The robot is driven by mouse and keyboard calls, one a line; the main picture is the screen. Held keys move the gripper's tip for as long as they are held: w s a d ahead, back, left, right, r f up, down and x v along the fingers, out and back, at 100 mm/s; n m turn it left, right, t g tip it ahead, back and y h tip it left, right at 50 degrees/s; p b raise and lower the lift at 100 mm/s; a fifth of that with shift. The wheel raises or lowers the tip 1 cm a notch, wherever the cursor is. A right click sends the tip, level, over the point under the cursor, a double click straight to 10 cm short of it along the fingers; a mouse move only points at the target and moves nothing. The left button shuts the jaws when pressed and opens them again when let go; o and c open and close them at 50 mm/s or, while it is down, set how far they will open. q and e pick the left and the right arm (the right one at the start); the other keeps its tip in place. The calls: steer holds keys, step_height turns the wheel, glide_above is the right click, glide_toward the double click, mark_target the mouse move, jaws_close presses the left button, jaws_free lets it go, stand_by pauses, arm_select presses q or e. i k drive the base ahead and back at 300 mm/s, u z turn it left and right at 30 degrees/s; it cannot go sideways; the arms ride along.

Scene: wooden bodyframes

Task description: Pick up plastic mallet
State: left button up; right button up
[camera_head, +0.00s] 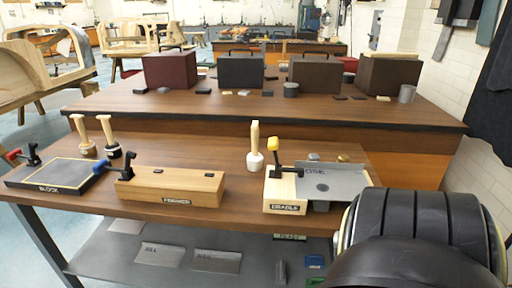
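A mallet with a light wooden handle and a white head (255,160) stands head down, handle up, on the near wooden table, a little right of the middle. It looks like the plastic mallet. Two other mallets stand head down at the table's left: one with a tan-brown head (88,149) and one with a black head (113,151). Neither of my grippers is in view. A large black, rounded part of my own body fills the lower right corner and hides the table's right end.
A wooden block labelled FORMER (170,188) and a black board labelled BLOCK (55,174) lie left of the white-headed mallet. A clamped fixture with a grey metal sheet (335,180) stands close on its right. Toolboxes (241,72) stand on the table behind.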

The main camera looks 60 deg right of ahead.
mark_target(254, 160)
steer(key=k, duration=0.45)
steer(key=z, duration=0.8)
